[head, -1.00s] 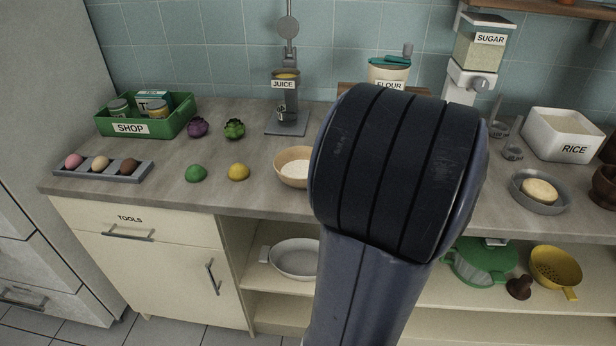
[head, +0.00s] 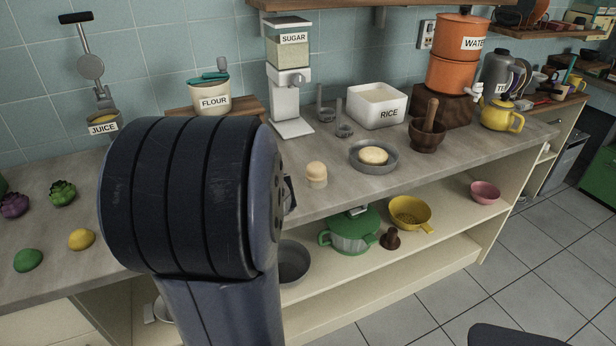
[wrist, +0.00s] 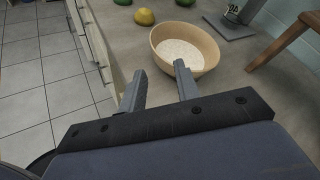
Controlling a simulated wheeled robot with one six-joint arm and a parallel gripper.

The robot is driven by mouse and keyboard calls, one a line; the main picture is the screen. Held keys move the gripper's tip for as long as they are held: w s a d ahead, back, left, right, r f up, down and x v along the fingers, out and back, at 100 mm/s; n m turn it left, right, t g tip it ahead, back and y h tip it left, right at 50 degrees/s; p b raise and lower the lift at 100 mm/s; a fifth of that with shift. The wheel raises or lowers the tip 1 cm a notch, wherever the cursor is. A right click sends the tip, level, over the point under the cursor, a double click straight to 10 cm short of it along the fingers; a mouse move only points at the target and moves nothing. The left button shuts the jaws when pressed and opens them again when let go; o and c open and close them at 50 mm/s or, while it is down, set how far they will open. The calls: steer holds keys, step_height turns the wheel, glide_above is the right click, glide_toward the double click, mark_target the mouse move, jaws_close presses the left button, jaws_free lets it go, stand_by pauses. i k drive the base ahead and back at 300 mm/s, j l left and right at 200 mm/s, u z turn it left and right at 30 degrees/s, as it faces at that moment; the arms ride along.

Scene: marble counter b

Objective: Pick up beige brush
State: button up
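A small beige object with a rounded top (head: 316,174) stands upright near the front edge of the counter, left of the grey dish. It may be the beige brush, but no bristles can be made out. My gripper (wrist: 159,81) shows in the wrist view with its two fingers apart and nothing between them. It is near the counter's front edge, just short of a beige bowl (wrist: 157,42) of white grains. In the head view my arm hides the gripper and this bowl. The beige object does not show in the wrist view.
The grey dish (head: 390,165) holds a dough-like round (head: 373,155). A mortar with pestle (head: 427,133), a rice box (head: 377,106) and a sugar dispenser (head: 289,80) stand behind or beside it. Lemon (head: 81,239) and lime (head: 28,260) lie at left. The lower shelf holds a green pot (head: 350,229).

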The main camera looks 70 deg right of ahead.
mark_target(316, 176)
steer(key=z, duration=2.5)
